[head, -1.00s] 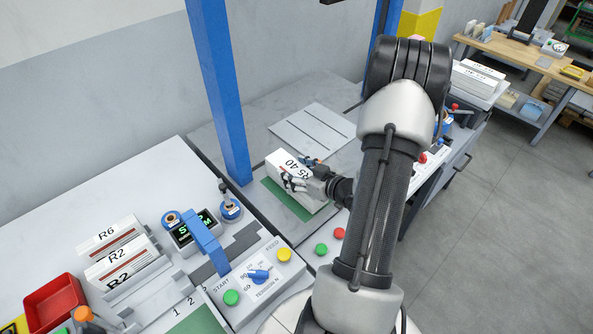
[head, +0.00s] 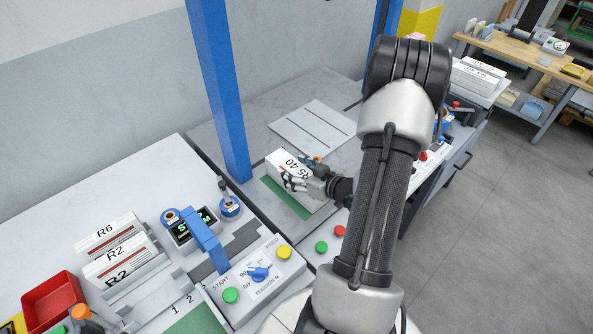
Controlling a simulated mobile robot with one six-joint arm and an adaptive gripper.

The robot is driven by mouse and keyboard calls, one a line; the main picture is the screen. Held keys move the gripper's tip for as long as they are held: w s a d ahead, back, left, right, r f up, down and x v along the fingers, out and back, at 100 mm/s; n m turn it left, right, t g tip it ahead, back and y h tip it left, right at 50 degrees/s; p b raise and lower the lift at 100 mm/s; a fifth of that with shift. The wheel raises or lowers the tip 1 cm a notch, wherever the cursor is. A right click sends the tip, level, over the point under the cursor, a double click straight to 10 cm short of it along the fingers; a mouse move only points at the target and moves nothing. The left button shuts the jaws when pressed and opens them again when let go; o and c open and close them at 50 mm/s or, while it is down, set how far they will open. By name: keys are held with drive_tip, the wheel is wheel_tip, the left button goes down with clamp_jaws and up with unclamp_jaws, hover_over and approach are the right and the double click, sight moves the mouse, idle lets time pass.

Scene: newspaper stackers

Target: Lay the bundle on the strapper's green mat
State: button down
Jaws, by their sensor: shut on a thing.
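The bundle (head: 284,162) is a white block of papers marked "R5 40". It stands over the far part of the green mat (head: 285,198), whose near strip shows in front of it. I cannot tell whether its underside touches the mat. My gripper (head: 299,176) is shut on the bundle from its right side. The arm comes in from the lower right, and part of the bundle is hidden behind the fingers.
A blue post (head: 217,95) rises just left of the mat. Coloured buttons and a control panel (head: 258,277) lie in front. White bundles marked R6 and R2 (head: 117,254) stand in a rack beside a red tray (head: 52,298). A grey slotted plate (head: 312,128) lies behind the bundle.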

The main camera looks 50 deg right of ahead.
drive_tip(key=c, duration=1)
unclamp_jaws()
drive_tip(key=o, duration=0.5)
drive_tip(key=shift+f, duration=0.2)
drive_tip(key=shift+s+r, duration=0.1)
drive_tip(key=shift+s, duration=0.05)
drive_tip(key=v, duration=1.1)
drive_tip(key=shift+s+a+r, duration=0.1)
drive_tip(key=shift+s+r, duration=0.1)
drive_tip(key=shift+s, duration=0.15)
